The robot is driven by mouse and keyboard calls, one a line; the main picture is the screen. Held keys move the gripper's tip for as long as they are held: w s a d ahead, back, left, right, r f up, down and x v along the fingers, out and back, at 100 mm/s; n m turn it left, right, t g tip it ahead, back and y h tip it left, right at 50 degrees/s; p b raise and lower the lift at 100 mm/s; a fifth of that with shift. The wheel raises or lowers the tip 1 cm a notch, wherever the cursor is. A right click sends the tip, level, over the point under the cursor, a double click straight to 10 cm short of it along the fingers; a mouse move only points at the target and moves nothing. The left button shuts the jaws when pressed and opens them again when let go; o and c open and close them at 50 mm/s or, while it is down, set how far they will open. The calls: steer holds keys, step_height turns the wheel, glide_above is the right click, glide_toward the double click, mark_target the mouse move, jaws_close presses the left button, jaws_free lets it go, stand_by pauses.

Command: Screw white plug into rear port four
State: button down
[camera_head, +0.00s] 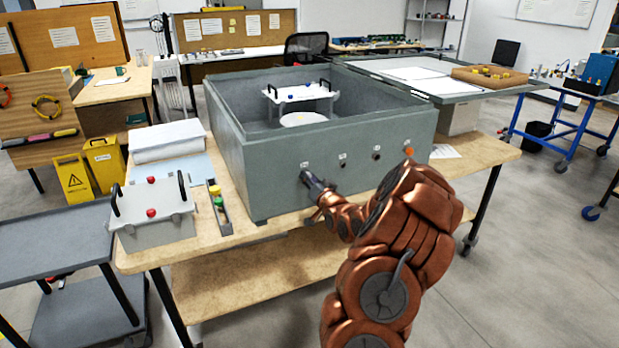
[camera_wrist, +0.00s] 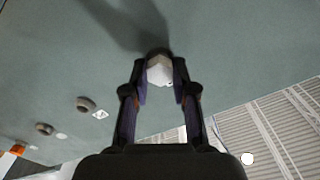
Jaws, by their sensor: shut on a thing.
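The white plug (camera_wrist: 159,71) is between my fingertips in the wrist view, its pale hexagonal head facing the camera. My gripper (camera_wrist: 160,82) is shut on it, close against the grey-green wall of the analyser box (camera_head: 270,179). In the head view my gripper (camera_head: 310,181) is at the leftmost port position on the wall facing me, just below a small white label. The port itself is hidden behind the plug and fingers. I cannot tell how deep the plug sits. Two dark round ports (camera_wrist: 86,104) (camera_wrist: 44,128) and an orange fitting (camera_wrist: 18,149) lie along the same wall.
The box stands on a wooden workbench (camera_head: 243,251). Left of it are a grey case (camera_head: 155,225) with red knobs, a narrow tray (camera_head: 221,216) with coloured pieces and a white stack (camera_head: 166,140). The box's open lid (camera_head: 440,83) extends right. Floor right of the bench is clear.

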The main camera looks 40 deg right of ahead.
steer(key=c, duration=1.1)
jaws_free()
steer(key=shift+o, duration=0.2)
steer(key=shift+f, duration=0.1)
